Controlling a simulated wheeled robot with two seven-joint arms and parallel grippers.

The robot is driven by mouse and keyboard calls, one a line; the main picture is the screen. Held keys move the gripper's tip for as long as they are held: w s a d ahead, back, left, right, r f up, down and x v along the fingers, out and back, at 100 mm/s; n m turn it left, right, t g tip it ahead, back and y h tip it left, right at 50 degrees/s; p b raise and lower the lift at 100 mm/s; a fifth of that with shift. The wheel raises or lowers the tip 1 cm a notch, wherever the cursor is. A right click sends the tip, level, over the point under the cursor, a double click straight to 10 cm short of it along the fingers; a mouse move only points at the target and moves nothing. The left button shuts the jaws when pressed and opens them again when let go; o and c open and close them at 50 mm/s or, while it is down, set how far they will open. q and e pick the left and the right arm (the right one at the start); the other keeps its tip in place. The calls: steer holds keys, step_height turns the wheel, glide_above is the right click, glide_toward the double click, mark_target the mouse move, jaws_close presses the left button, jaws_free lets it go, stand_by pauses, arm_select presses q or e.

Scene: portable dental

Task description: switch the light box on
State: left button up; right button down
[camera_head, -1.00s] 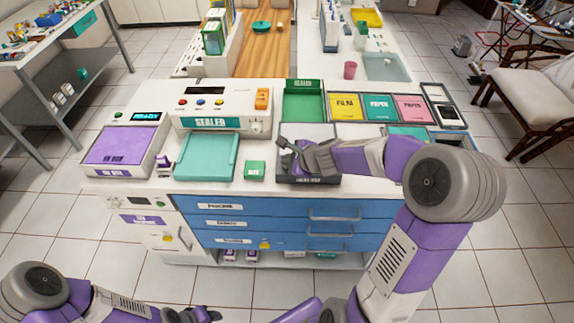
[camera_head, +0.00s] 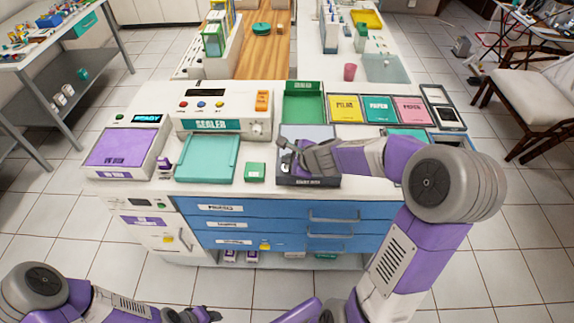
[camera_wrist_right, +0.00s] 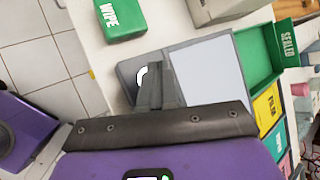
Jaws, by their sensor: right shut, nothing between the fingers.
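The light box (camera_head: 322,134) is a dark grey box with a pale bluish-grey panel, on the white worktop in front of the green tray. In the right wrist view its pale panel (camera_wrist_right: 208,75) lies beside a dark border strip with a small white curved mark. My right gripper (camera_head: 286,145) is shut and empty over the left part of the light box. In the right wrist view its fingertips (camera_wrist_right: 155,68) are at the dark strip, right by the white mark, and hide part of it. I cannot tell whether they touch. My left gripper (camera_head: 205,314) is low at the bottom edge, away from the worktop.
A green WIPE box (camera_head: 255,172) stands left of the light box, near a teal tray (camera_head: 207,158) and the sealer (camera_head: 222,108). A purple-topped box (camera_head: 122,147) is at far left. The green tray (camera_head: 303,103) and coloured bins (camera_head: 378,108) lie behind and right.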

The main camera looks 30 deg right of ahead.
step_height(320, 180, up, 6)
steer(key=p, duration=0.5)
steer(key=shift+f, duration=0.1)
